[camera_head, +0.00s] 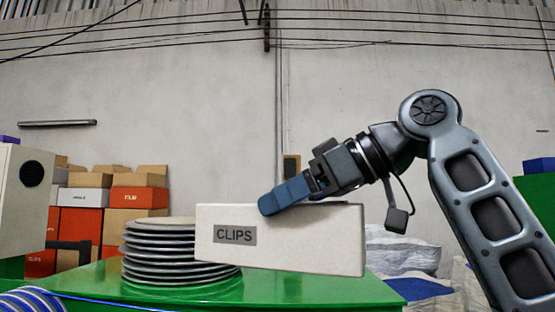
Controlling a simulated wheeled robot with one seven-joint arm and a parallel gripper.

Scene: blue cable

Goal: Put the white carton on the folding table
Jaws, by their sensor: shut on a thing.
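The white carton (310,245) is a long box with a grey label reading CLIPS, in the middle of the head view.
A stack of grey round plates (165,255) stands on the green surface, partly behind the carton's left end. Red and brown boxes (105,210) are piled behind at left. A blue cable (70,297) lies at the lower left. White sacks (405,250) lie behind at right.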

